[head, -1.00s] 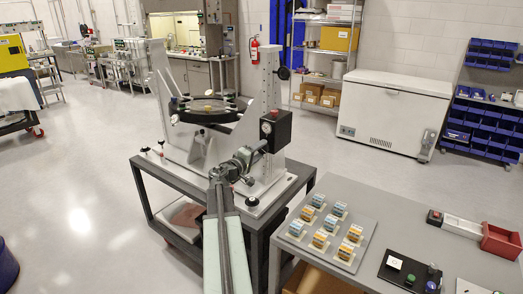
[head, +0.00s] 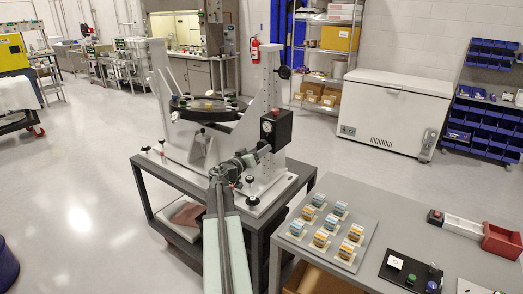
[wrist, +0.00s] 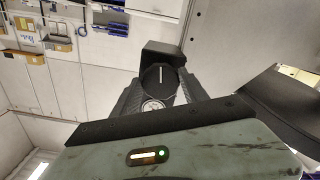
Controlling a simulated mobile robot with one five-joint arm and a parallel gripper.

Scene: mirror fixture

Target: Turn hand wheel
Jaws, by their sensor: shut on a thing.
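The mirror fixture (head: 180,152) stands on a grey cart, with a dark round mirror disc (head: 208,112) held between its two uprights. A black box (head: 283,127) with a white dial sits on the right upright. My gripper (head: 264,147) is at the lower left front of this box, shut on the hand wheel, which it mostly hides in the head view. In the wrist view, a dark round wheel (wrist: 157,79) with a white line shows beyond the green gripper body, between the dark fingers. A pale dial (wrist: 153,105) shows just below it.
A grey table (head: 440,225) stands at the right, with a tray of several coloured blocks (head: 325,245), a black button panel (head: 408,272) and a red bin (head: 501,241). A white chest freezer (head: 392,112) is behind. The floor at left is open.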

